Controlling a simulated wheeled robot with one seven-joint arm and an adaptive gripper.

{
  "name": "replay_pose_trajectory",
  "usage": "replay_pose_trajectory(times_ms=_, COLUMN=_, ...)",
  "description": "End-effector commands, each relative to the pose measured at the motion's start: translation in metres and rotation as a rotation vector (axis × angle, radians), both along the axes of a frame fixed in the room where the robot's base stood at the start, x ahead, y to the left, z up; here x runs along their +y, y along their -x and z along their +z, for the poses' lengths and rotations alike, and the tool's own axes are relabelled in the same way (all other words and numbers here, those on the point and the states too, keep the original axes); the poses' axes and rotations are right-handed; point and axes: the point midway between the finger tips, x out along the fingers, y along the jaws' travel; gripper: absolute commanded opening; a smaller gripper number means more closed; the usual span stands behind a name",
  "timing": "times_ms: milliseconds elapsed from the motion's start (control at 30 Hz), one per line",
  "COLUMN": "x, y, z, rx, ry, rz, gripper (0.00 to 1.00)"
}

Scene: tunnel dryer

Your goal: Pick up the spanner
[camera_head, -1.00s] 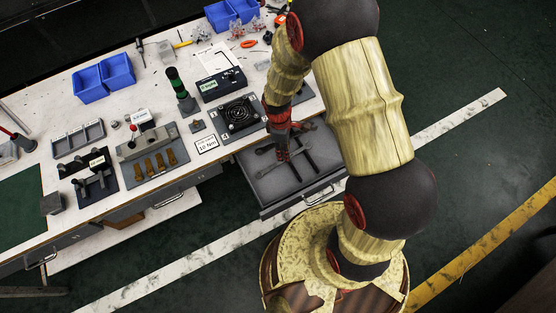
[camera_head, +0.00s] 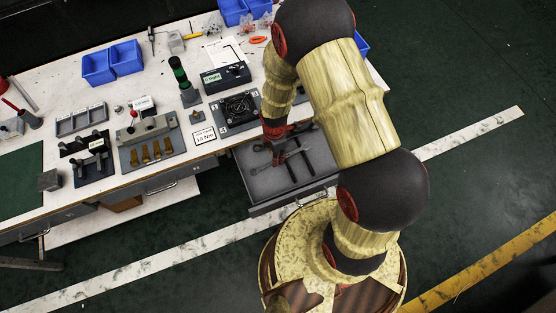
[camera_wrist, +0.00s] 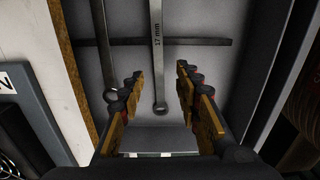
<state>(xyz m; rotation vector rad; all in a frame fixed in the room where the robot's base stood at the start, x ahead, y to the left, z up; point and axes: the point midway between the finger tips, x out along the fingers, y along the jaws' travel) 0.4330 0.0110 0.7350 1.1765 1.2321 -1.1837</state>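A grey metal spanner marked "17 mm" (camera_wrist: 158,50) lies in the open drawer. In the wrist view its shank runs away from me, and its near rounded end lies between the two fingers, below them. My gripper (camera_wrist: 160,82) is open above it, with one finger on each side and nothing visibly gripped. My gripper (camera_head: 277,148) also shows over the drawer in the head view. Part of the tools is hidden by my arm there.
A second grey tool with a ring end (camera_wrist: 115,104) lies left of the spanner, close to the left finger. A dark bar (camera_wrist: 205,42) crosses the drawer behind. Drawer walls (camera_wrist: 258,85) stand close on both sides. The workbench (camera_head: 215,165) with fixtures lies left of the drawer.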

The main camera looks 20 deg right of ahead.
Motion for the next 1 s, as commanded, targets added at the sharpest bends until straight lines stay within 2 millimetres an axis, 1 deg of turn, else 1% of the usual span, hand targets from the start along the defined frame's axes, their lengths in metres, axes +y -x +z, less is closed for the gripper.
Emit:
replay_pose_trajectory(times_ms=300, x=0.006, y=-0.001, z=-0.043, rx=0.003, ry=0.0, rz=-0.001, gripper=0.33)
replay_pose_trajectory(times_ms=367, x=0.006, y=-0.001, z=-0.048, rx=0.001, ry=0.0, rz=-0.001, gripper=0.33)
replay_pose_trajectory(times_ms=600, x=0.006, y=-0.002, z=-0.048, rx=0.0, ry=0.0, rz=-0.001, gripper=0.33)
replay_pose_trajectory(times_ms=1000, x=0.005, y=-0.002, z=-0.048, rx=0.0, ry=0.0, rz=-0.002, gripper=0.11)
